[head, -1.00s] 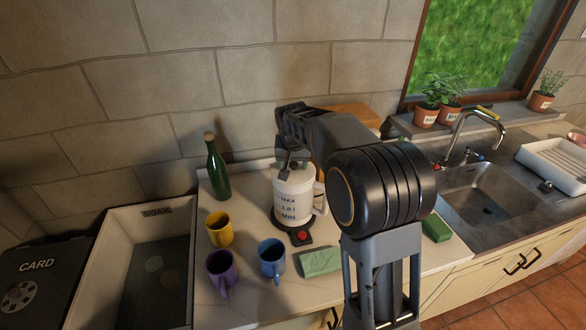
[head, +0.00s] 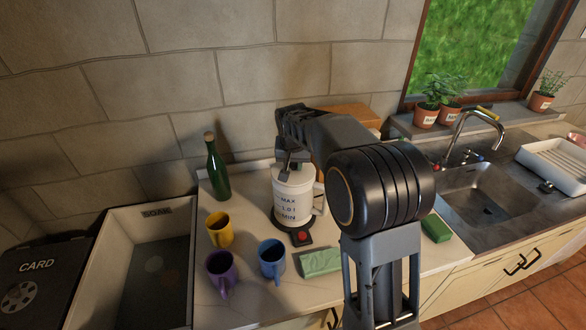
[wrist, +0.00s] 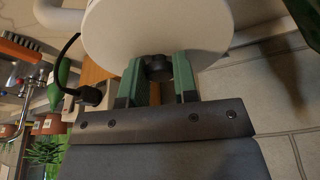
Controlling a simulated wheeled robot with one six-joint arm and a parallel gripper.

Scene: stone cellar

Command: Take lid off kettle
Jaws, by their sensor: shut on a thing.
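The white kettle (head: 290,207) stands upright on its black base with a red switch (head: 301,237), in the middle of the worktop. Level marks show on its front and its handle is on the right. My gripper (head: 286,178) is over the kettle's top, partly hidden by my arm. In the wrist view my gripper (wrist: 159,76) has its green fingers shut on the black knob (wrist: 159,68) of the round white lid (wrist: 130,30). I cannot tell whether the lid rests on the kettle or is slightly raised.
A green bottle (head: 215,170) stands behind left of the kettle. Yellow (head: 220,230), purple (head: 220,272) and blue (head: 271,260) mugs stand at front left. A sink (head: 485,198) is at right, a soak basin (head: 120,222) at left.

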